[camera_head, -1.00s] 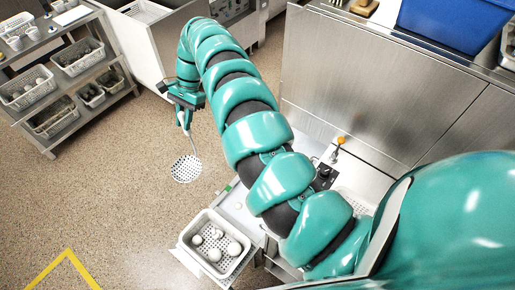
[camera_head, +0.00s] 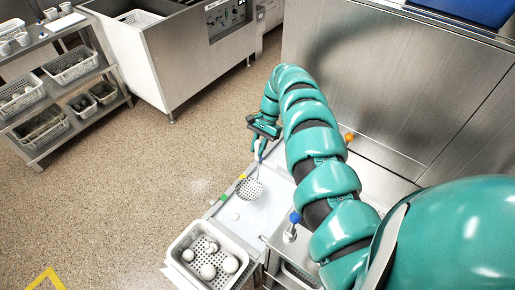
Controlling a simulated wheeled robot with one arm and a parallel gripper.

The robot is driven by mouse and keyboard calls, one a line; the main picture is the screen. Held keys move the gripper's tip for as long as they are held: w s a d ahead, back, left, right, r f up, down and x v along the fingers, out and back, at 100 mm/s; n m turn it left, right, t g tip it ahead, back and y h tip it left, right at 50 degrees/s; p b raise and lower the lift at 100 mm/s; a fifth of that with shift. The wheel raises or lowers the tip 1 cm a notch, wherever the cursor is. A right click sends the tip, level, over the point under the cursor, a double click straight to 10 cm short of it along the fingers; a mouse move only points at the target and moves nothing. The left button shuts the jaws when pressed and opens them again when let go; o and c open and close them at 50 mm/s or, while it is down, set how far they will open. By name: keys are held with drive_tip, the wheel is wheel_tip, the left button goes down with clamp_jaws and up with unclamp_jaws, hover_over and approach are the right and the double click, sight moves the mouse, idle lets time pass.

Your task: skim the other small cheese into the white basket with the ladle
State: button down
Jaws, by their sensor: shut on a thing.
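My gripper (camera_head: 261,141) is shut on the handle of the ladle and holds it with the bowl hanging down. The ladle's round perforated bowl (camera_head: 249,189) looks empty; its holes show. It is over the back left part of a pale basin (camera_head: 262,213); I cannot tell whether it touches the surface. A small white cheese (camera_head: 235,216) shows in the basin, just below the bowl in the picture. The white basket (camera_head: 178,249) stands at the basin's front left and holds several white cheeses of different sizes.
A blue-topped tap (camera_head: 292,228) stands right of the basin, near my arm. A steel cabinet (camera_head: 385,85) rises behind. A shelf rack (camera_head: 65,110) with perforated baskets is far left. The floor (camera_head: 130,190) between is clear.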

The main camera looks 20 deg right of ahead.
drive_tip(key=b, duration=0.3)
hover_over(258, 174)
drive_tip(key=shift+w+f, duration=0.2)
drive_tip(key=shift+f, duration=2.55)
drive_tip(key=shift+f+b, duration=3.4)
drive_tip(key=shift+f, duration=1.05)
drive_tip(key=shift+s+a+r+p, duration=0.1)
drive_tip(key=shift+r+p, duration=0.2)
drive_tip(key=shift+p, duration=0.3)
drive_tip(key=shift+s+a+r+p, duration=0.1)
drive_tip(key=shift+s+a+p, duration=0.2)
drive_tip(key=shift+p, duration=0.5)
drive_tip(key=a+p, duration=0.1)
drive_tip(key=p, duration=0.1)
drive_tip(key=s+a+p, duration=0.1)
drive_tip(key=p, duration=0.2)
drive_tip(key=s+a+p, duration=0.1)
drive_tip(key=a+p, duration=0.1)
drive_tip(key=shift+s, duration=0.25)
drive_tip(key=s+a+p, duration=0.1)
drive_tip(key=p, duration=0.1)
drive_tip(key=s+a+p, duration=0.1)
drive_tip(key=a+p, duration=0.1)
drive_tip(key=shift+a+p, duration=0.15)
drive_tip(key=shift+p, duration=0.4)
wheel_tip(258, 174, up, 14)
drive_tip(key=p, duration=1.3)
